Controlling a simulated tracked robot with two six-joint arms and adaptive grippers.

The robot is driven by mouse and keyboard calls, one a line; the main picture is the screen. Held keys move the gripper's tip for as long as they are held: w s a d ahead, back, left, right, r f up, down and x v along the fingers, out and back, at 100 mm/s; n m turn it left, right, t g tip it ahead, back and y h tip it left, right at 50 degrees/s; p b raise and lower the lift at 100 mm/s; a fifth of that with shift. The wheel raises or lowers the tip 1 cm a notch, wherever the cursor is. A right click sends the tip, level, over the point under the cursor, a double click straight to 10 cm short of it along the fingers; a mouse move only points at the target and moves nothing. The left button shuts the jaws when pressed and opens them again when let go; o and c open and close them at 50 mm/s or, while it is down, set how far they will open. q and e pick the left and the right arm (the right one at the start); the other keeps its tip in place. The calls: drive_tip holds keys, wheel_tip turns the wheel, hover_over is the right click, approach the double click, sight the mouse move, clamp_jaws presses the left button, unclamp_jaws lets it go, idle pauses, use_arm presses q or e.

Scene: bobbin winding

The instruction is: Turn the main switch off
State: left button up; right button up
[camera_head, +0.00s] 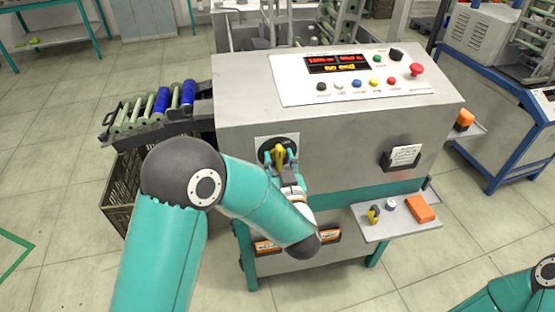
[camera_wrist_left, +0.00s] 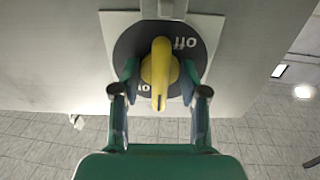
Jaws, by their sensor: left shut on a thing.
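The main switch is a yellow handle (camera_head: 279,153) on a black round dial (camera_head: 265,147), set on a pale plate on the machine's front. In the left wrist view the yellow handle (camera_wrist_left: 159,72) stands roughly upright in the picture. The word "off" shows at the dial's (camera_wrist_left: 199,57) upper right, and "on" shows partly at the lower left. My left gripper (camera_head: 284,165) is at the switch. In the left wrist view its fingers (camera_wrist_left: 159,82) stand on both sides of the handle, shut on it. My right gripper is out of view.
The winding machine (camera_head: 340,145) has a control panel (camera_head: 350,75) with a lit display and a red button (camera_head: 416,70). Bobbins lie on a rack (camera_head: 150,122) at left. A small shelf (camera_head: 390,224) holds an orange block (camera_head: 420,208). A crate (camera_head: 121,190) stands below the rack.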

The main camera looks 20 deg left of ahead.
use_arm(q)
drive_tip(key=shift+c, duration=1)
drive_tip(key=shift+f+b, duration=0.1)
drive_tip(key=shift+b, duration=0.35)
drive_tip(key=shift+n+b, duration=1.7)
drive_tip(key=shift+b, duration=0.2)
drive_tip(key=shift+n+b, duration=1.8)
drive_tip(key=shift+b, duration=0.75)
drive_tip(key=shift+n+b, duration=0.3)
